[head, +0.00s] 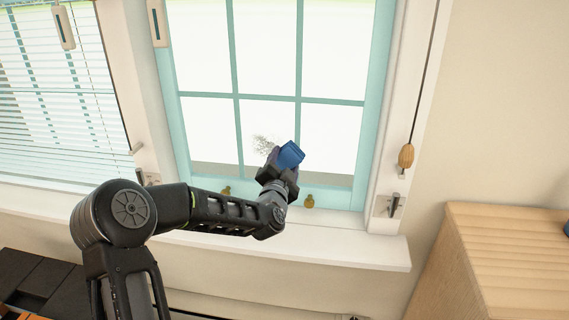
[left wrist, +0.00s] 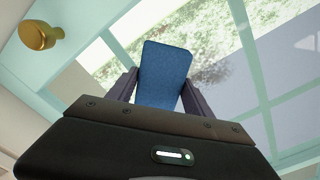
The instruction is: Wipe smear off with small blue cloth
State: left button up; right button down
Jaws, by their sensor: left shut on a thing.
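A small blue cloth (head: 290,154) is held in my left gripper (head: 278,170), which is shut on it in front of the window. The cloth also shows in the left wrist view (left wrist: 163,75), between the two fingers (left wrist: 160,92). A grey speckled smear (head: 265,144) is on the window pane, just left of the cloth in the head view. The cloth covers part of the pane beside it, and I cannot tell whether it touches the glass. My right gripper is not in view.
The teal window frame (head: 372,110) surrounds the panes. Brass knobs (head: 309,201) sit at its bottom rail, above a white sill (head: 345,250). A wooden cabinet (head: 500,250) stands at the right. A cord with a wooden pull (head: 406,156) hangs right of the window.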

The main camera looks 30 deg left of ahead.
aim_at(248, 152)
pick_arm(q)
jog(key=shift+s+a+b, duration=0.25)
jog(key=shift+s+a, duration=0.05)
jog(key=shift+a, duration=0.6)
jog(key=shift+s+a+b, duration=0.25)
jog(key=shift+s+a, duration=0.05)
jog(key=shift+a, duration=0.6)
jog(key=shift+a, duration=0.1)
jog(key=shift+s+a+b, duration=0.2)
jog(key=shift+a+b, duration=0.1)
jog(key=shift+a, duration=0.2)
jog(key=shift+s+a+b, duration=0.15)
jog(key=shift+a+b, duration=0.1)
jog(key=shift+a, duration=0.2)
jog(key=shift+s+a, duration=0.25)
jog(key=shift+a, duration=0.4)
jog(key=shift+s+a+b, duration=0.25)
jog(key=shift+a+b, duration=0.5)
jog(key=shift+a, duration=0.05)
jog(key=shift+s+a+r+b, duration=0.1)
jog(key=shift+s+a+b, duration=0.1)
jog(key=shift+a, duration=0.25)
jog(key=shift+s+a+b, duration=0.1)
jog(key=shift+a+b, duration=0.1)
jog(key=shift+a, duration=0.35)
